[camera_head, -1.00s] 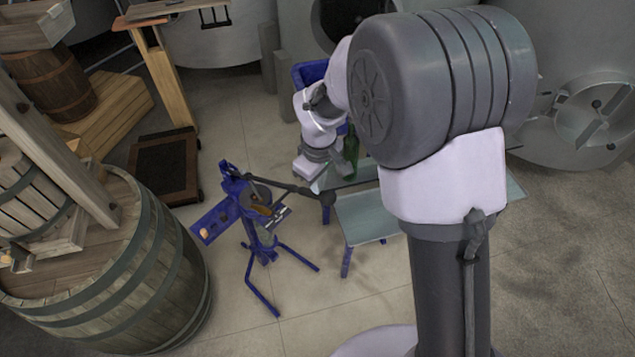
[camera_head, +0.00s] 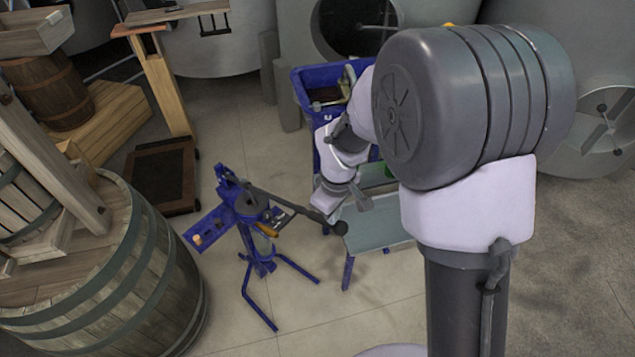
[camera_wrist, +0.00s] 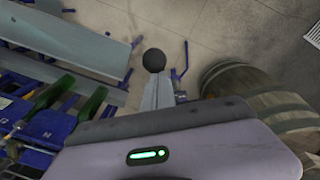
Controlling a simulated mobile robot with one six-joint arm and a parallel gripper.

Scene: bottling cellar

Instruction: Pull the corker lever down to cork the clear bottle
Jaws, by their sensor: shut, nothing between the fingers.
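The blue corker (camera_head: 248,207) stands on its splayed legs on the floor, left of centre in the head view. Its dark lever (camera_head: 290,203) slants out to the right and ends in a black ball knob (camera_head: 338,228). The knob also shows in the wrist view (camera_wrist: 154,60), just beyond my fingertips. My gripper (camera_head: 343,205) is shut and empty, close above the knob; in the wrist view its fingers (camera_wrist: 156,88) point at it. I cannot tell whether they touch. A pale glass shape, perhaps the clear bottle (camera_head: 262,243), shows faintly inside the corker frame.
A low table (camera_head: 375,229) stands right beside the knob. A blue crate (camera_head: 318,77) is behind my wrist, and green bottles (camera_wrist: 92,103) show in the wrist view. A large barrel (camera_head: 120,265) fills the left. The floor before the corker is clear.

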